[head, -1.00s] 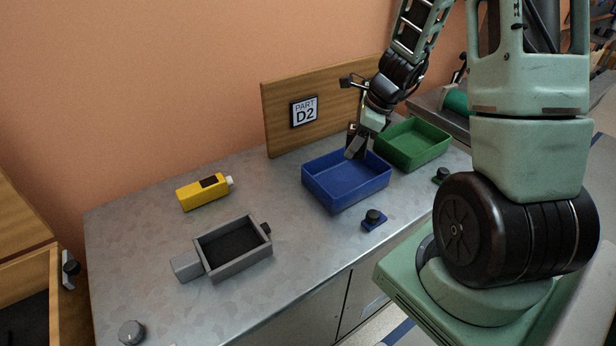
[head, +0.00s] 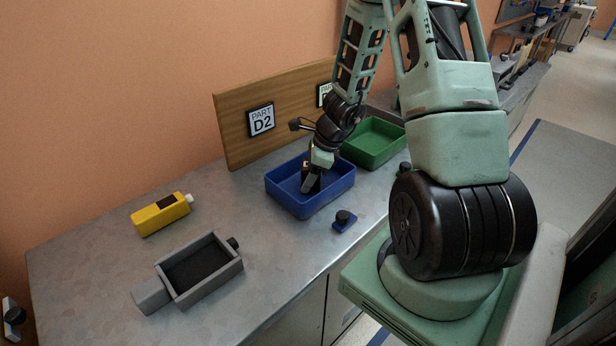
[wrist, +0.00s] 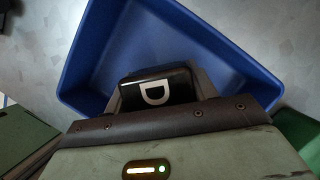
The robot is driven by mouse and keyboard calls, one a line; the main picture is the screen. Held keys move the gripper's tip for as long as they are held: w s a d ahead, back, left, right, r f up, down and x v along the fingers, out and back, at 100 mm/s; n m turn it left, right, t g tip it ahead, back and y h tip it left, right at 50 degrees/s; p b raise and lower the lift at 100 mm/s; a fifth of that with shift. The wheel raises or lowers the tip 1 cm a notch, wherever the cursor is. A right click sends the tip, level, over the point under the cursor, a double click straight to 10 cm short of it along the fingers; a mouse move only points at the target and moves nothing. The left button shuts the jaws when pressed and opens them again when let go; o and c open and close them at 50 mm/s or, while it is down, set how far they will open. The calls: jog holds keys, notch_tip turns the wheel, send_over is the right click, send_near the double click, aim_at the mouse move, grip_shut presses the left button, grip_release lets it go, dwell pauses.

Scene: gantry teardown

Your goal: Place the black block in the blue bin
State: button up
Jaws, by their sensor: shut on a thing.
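The blue bin (head: 335,196) stands on the metal bench below the wooden board. My gripper (head: 312,184) reaches down into the bin, with its fingertips below the rim. It is shut on the black block (wrist: 156,87), which shows a white letter D in the wrist view. In that view the block sits between the fingers, with the blue bin (wrist: 205,28) around and beneath it. In the head view the fingers mostly hide the block. I cannot tell whether the block touches the bin floor.
A green bin (head: 372,143) stands just behind and right of the blue bin. A black knob on a blue base (head: 344,220) is in front. A yellow device (head: 161,214) and a grey tray (head: 201,270) lie to the left. A wooden board (head: 236,150) stands behind.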

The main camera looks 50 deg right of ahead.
jog(key=o, duration=0.7)
jog(key=shift+f, duration=0.15)
jog(key=o, duration=0.4)
jog(key=shift+r, duration=0.2)
